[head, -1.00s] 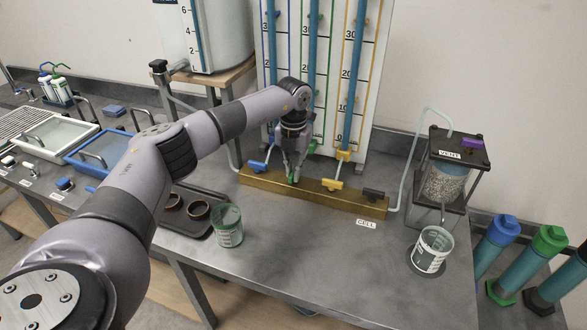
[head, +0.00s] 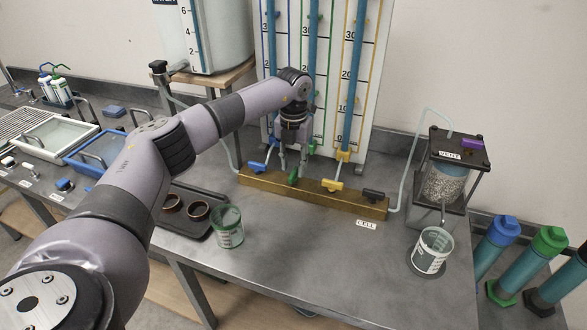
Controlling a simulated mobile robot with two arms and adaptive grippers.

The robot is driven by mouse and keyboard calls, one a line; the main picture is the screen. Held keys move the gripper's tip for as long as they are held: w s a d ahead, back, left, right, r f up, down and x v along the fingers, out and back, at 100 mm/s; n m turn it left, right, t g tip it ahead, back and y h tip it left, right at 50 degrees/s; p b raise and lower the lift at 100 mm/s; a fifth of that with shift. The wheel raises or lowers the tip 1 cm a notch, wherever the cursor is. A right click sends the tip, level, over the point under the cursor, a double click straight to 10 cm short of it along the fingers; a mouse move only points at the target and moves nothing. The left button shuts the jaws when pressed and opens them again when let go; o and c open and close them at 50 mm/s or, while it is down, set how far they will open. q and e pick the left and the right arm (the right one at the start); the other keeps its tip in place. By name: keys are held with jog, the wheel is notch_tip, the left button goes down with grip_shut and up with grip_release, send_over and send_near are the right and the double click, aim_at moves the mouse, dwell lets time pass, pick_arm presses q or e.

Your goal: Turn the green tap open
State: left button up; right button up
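The green tap (head: 293,176) sits on the brass manifold bar (head: 313,193) between the blue and yellow taps. Its handle points across the bar, while the other handles lie more along it. My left gripper (head: 293,166) is just above and behind the green tap, fingers spread apart, with nothing seen between them. The fingertips look clear of the handle, though the small gap is hard to judge. My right gripper is out of view.
The blue tap (head: 257,167), yellow tap (head: 332,185) and black tap (head: 373,195) share the bar. Tubes on a scaled board (head: 370,90) rise behind. A green-tinted beaker (head: 229,228) stands front left, another beaker (head: 432,250) right. The bench between them is clear.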

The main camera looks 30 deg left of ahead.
aim_at(293, 172)
pick_arm(q)
notch_tip(293, 172, up, 10)
jog(key=shift+f, duration=0.15)
jog(key=shift+f, duration=0.1)
dwell(0.6)
